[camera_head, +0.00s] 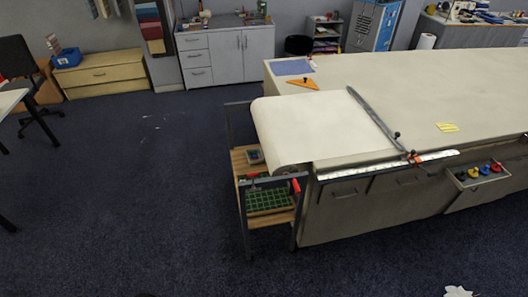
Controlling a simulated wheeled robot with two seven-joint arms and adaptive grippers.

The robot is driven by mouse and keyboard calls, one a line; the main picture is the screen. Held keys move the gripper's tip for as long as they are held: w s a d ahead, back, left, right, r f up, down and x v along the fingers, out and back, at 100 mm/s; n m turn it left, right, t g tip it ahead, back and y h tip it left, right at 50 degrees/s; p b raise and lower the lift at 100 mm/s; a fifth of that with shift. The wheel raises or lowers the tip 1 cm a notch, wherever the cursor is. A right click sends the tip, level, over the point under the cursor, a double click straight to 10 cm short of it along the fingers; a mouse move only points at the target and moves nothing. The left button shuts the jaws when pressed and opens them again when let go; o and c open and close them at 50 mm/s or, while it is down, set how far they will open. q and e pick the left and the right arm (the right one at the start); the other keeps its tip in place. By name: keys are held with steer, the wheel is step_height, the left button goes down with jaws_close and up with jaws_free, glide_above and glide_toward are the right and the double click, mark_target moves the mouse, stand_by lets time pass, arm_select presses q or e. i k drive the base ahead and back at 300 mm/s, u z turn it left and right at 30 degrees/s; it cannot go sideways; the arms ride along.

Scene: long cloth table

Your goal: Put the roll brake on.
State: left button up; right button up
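The cloth roll (272,178) sits in a dark frame at the near left end of the long table (430,85). Its pale sheet (315,125) runs up over the tabletop. A small red lever (296,186), which looks like the roll brake, stands roughly upright at the roll's near end, by the frame's right post. Whether it presses on the roll is too small to tell. Neither of my grippers can be made out in this view.
A dark bar (374,118) lies across the sheet, with a red-orange part at its near end. A drawer (478,180) with coloured items stands open at the right. A wooden shelf (268,219) holds a green grid mat under the roll.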

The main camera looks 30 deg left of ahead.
mark_target(252, 175)
steer(key=u, duration=1.15)
